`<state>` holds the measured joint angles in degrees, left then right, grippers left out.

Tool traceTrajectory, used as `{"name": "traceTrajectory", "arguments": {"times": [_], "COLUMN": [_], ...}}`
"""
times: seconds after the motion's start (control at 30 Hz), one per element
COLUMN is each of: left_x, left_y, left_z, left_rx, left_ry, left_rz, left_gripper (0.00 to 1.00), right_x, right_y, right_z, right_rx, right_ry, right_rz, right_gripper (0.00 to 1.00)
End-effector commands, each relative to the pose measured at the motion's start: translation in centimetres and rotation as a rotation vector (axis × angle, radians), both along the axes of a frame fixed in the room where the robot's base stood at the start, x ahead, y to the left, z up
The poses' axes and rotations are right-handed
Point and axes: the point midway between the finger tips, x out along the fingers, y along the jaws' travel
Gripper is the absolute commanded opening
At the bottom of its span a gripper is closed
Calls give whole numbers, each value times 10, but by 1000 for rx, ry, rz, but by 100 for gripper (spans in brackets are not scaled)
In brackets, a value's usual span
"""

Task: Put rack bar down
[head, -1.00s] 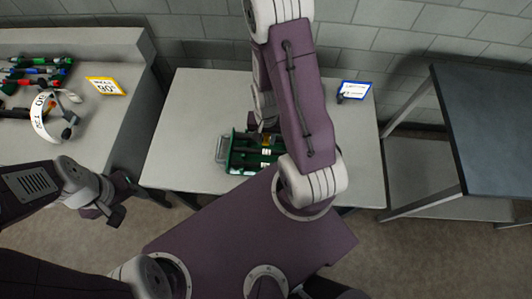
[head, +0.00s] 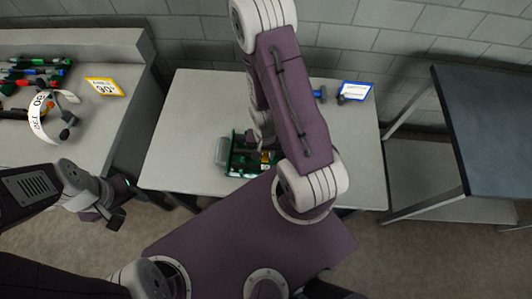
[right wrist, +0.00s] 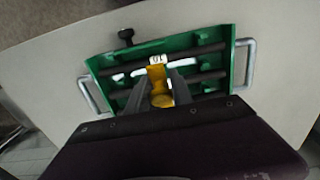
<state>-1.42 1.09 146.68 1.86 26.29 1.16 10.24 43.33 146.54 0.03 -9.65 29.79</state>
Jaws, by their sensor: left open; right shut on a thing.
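The green rack (head: 233,170) with dark bars and pale handles is at the middle front of the grey table (head: 185,130). In the right wrist view, the rack (right wrist: 238,62) lies across below my right gripper (right wrist: 161,92). The right gripper is shut on a yellow part (right wrist: 157,74) at the rack's middle, which carries a white tag with dark marks. I cannot tell whether the rack touches the table. In the head view my right arm hides part of the rack. My left gripper (head: 112,213) is open and empty, left of the table.
A blue-framed sign (head: 355,91) and a small blue item (head: 320,94) are at the table's back right. A side counter (head: 95,140) on the left holds tools, a white tape loop and a yellow-framed sign (head: 105,87). A dark-topped bench (head: 490,120) stands right. The table's left part is clear.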

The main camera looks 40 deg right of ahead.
Motion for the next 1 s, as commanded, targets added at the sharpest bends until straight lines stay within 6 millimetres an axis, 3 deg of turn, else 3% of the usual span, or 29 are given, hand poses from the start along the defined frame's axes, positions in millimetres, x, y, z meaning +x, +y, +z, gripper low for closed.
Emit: {"name": "traceTrajectory", "arguments": {"times": [0.2,0.63,1.0], "left_x": [0,0,0], "left_y": [0,0,0], "left_z": [5,-6,-8], "left_rx": [0,0,0], "left_ry": [0,0,0], "left_rz": [0,0,0], "left_gripper": [51,51,51], "right_x": [-6,-18,-22], "right_y": [5,16,18], "right_z": [-16,-52,-58], "right_rx": [-1,0,0], "right_ry": [-1,0,1], "right_rz": [-1,1,0], "right_gripper": [8,8,8]}}
